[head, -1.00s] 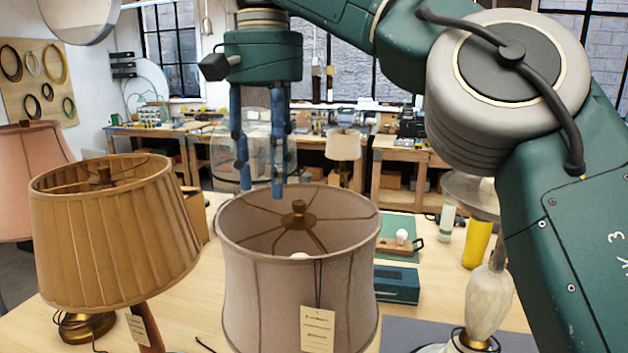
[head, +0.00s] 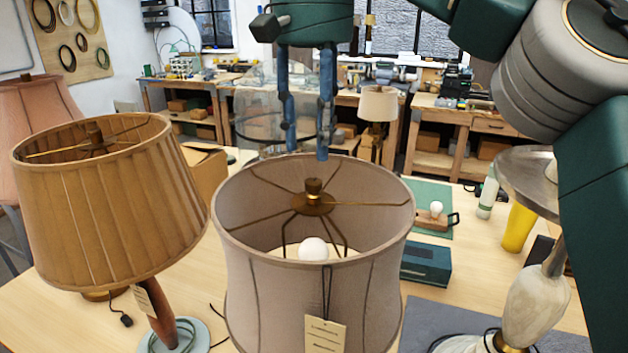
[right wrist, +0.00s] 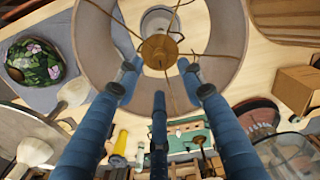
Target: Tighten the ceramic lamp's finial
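A lamp with a pale grey fabric shade (head: 315,290) and a hanging tag stands at the front middle; its base is hidden, so I cannot see whether it is ceramic. Its brass finial (head: 313,187) sits at the centre of the wire spokes, above a white bulb (head: 314,249). In the right wrist view the finial (right wrist: 158,48) shows just beyond the fingertips. My right gripper (head: 306,153) points down over the shade. Its blue fingers (right wrist: 159,76) are spread apart and empty, and I see no contact with the finial. My left gripper is not in view.
A tan pleated-shade lamp (head: 110,215) stands close on the left, a pink shade (head: 38,125) behind it. A pale stone lamp base (head: 535,300) stands at right. A dark green box (head: 427,263) and yellow cylinder (head: 517,228) lie beyond the grey shade.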

